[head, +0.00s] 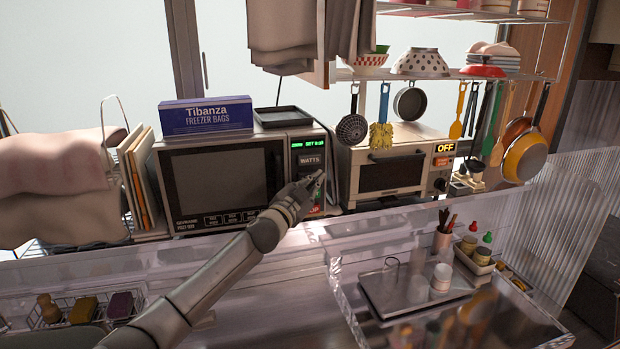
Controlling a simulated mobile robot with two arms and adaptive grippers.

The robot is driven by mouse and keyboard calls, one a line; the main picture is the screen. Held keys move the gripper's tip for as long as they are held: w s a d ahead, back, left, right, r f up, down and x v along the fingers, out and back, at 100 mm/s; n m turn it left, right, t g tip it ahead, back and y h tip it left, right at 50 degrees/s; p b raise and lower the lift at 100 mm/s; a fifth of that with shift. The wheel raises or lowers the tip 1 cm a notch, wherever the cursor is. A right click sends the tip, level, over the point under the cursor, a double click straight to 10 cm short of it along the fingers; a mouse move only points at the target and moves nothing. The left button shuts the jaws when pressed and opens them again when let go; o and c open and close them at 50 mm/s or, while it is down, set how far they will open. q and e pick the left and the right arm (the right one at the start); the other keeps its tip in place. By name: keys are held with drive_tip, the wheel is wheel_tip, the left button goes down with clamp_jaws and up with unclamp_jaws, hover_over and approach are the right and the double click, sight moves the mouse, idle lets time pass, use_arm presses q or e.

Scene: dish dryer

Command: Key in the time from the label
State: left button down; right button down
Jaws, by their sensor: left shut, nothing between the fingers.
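A microwave (215,180) with a dark door stands at the back centre-left. Its control panel (308,160) is on the right side, with a lit green display (307,144) whose small text I cannot read surely. A key marked WATTS shows below the display. My left gripper (314,184) is shut and empty in front of the lower panel, hiding most of the keys there. I cannot tell whether its tips touch a key. Small dark labels (230,217) with pale print run along the microwave's lower front, too small to read. My right gripper is out of view.
A freezer bags box (206,116) and a dark tray (283,117) lie on the microwave. A toaster oven (392,172) with an OFF sign stands to its right. Utensils and pans hang above it. A clear ledge (180,262) runs in front.

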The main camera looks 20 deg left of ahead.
use_arm(q)
drive_tip(key=s+d, duration=0.1)
drive_tip(key=s, duration=0.1)
drive_tip(key=s+d+p, duration=0.1)
drive_tip(key=s, duration=0.1)
drive_tip(key=shift+d, duration=0.4)
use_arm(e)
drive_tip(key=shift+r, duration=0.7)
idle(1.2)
